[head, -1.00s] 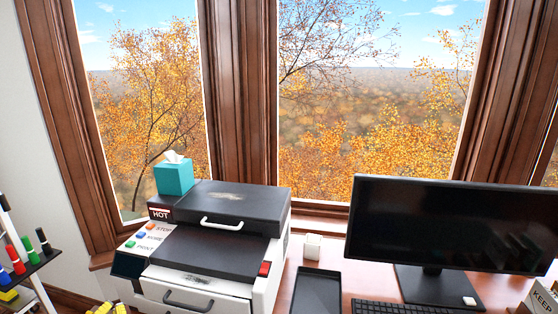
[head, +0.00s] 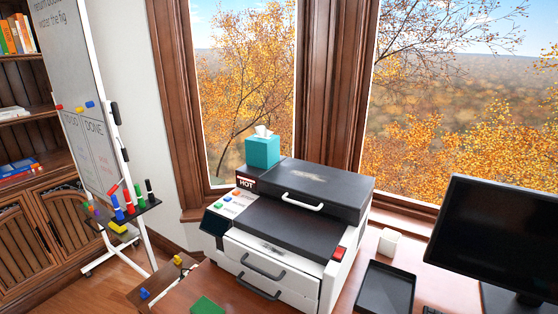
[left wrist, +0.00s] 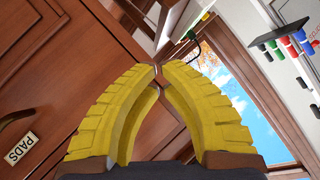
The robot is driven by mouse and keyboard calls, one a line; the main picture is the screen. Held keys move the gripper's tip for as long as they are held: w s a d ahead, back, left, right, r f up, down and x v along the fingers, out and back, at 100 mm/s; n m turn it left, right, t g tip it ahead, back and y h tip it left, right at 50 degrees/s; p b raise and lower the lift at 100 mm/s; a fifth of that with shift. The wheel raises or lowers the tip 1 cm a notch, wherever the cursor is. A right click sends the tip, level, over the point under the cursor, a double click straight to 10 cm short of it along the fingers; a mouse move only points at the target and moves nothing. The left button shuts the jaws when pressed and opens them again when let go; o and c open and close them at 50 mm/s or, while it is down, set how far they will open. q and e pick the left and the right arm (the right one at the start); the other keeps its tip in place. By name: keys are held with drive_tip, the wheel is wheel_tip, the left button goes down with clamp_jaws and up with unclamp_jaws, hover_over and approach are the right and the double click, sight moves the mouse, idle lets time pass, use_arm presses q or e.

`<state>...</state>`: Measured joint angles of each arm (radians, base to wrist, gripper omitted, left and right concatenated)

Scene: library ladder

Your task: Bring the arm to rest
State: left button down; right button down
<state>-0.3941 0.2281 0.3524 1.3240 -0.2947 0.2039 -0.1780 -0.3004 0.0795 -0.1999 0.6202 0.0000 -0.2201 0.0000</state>
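My left gripper (left wrist: 157,74) shows in the left wrist view. Its two ribbed yellow fingers curve inward and their tips meet, with nothing visible held between them. Wooden panelling is seen through the gap behind the tips. Neither gripper shows in the head view, and my right gripper is in no view.
A wooden drawer front labelled PADS (left wrist: 18,150) lies left of the gripper. A marker tray (left wrist: 281,35) is at upper right; it also shows in the head view (head: 128,212) on the whiteboard stand. The printer (head: 290,235), tissue box (head: 262,152), black tray (head: 385,287) and monitor (head: 495,240) crowd the desk.

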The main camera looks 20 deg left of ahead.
use_arm(q)
drive_tip(key=s+d+f+g+h, duration=0.1)
drive_tip(key=s+d+f+g, duration=0.15)
drive_tip(key=d+f, duration=0.35)
drive_tip(key=s+d+f+g+h, duration=0.1)
drive_tip(key=s+d+f, duration=0.25)
drive_tip(key=f, duration=0.45)
drive_tip(key=s+d+f+g+h, duration=0.1)
drive_tip(key=s+d+f+g, duration=0.3)
drive_tip(key=s+d+f, duration=0.4)
drive_tip(key=s+d+f+g+h, duration=0.1)
drive_tip(key=s+d+f+g, duration=0.3)
drive_tip(key=s+d+f, duration=0.4)
drive_tip(key=s+d, duration=0.4)
drive_tip(key=s, duration=0.5)
drive_tip(key=shift+d+f+n+h, duration=0.25)
drive_tip(key=shift+n+h, duration=0.05)
